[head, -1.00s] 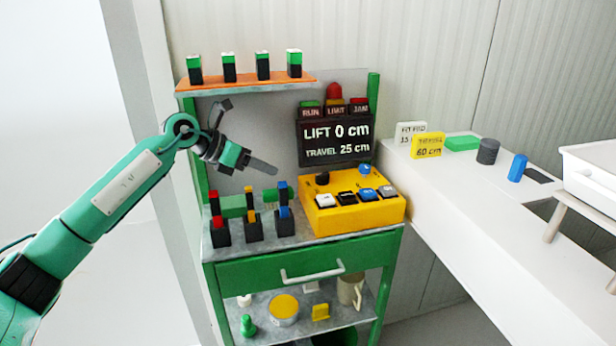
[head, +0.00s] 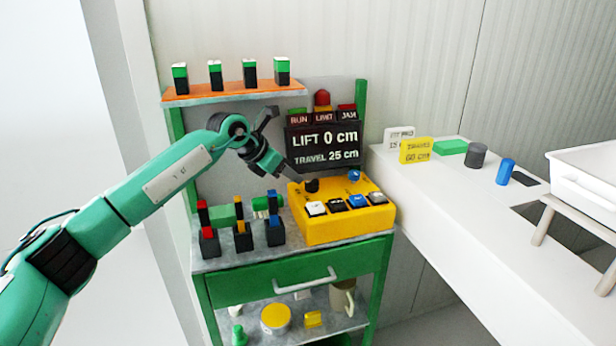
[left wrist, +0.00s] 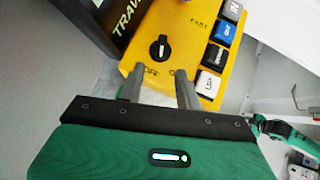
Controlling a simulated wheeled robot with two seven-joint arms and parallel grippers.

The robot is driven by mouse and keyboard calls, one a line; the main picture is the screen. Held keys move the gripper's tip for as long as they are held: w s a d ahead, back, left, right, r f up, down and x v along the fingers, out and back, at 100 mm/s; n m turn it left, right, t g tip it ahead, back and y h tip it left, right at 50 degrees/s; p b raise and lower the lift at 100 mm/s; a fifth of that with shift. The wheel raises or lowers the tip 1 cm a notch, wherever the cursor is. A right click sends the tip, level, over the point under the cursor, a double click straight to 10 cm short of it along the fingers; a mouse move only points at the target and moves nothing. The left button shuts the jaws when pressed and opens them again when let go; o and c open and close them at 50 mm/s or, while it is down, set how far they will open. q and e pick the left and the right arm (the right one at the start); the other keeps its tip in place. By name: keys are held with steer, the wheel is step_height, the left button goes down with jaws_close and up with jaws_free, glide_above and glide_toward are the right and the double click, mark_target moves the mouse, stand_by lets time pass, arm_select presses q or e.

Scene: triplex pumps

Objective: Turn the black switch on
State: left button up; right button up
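The black switch (head: 312,185) is a round knob at the back left of the yellow control box (head: 345,224). In the left wrist view, the black switch (left wrist: 159,48) has a white pointer mark, with "OFF" printed at its lower left and a partly hidden label at its lower right. My left gripper (head: 296,176) is just left of the knob in the head view. In the left wrist view, my left gripper (left wrist: 161,84) is open and empty, its two fingers apart and pointing towards the knob, with a gap before it. My right gripper is not in view.
The box also carries a blue knob (head: 354,175) and a row of white, black and blue buttons. A display (head: 324,148) reads "LIFT 0 cm, TRAVEL 25 cm" behind it. Several black blocks with coloured tops stand left of the box. A white counter (head: 440,190) lies to the right.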

mark_target(312, 181)
arm_select(q)
steer(key=w+d, duration=0.1)
steer(key=d+f, duration=0.1)
steer(key=w+d+f, duration=0.1)
steer(key=d, duration=0.1)
steer(key=shift+w+f, duration=0.25)
steer(key=shift+w, duration=0.05)
steer(key=shift+w+d+f, duration=0.25)
steer(key=shift+d+f, duration=0.15)
steer(key=shift+f, duration=0.15)
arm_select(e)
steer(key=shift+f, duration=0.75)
arm_select(q)
steer(key=shift+c, duration=0.4)
jaws_close()
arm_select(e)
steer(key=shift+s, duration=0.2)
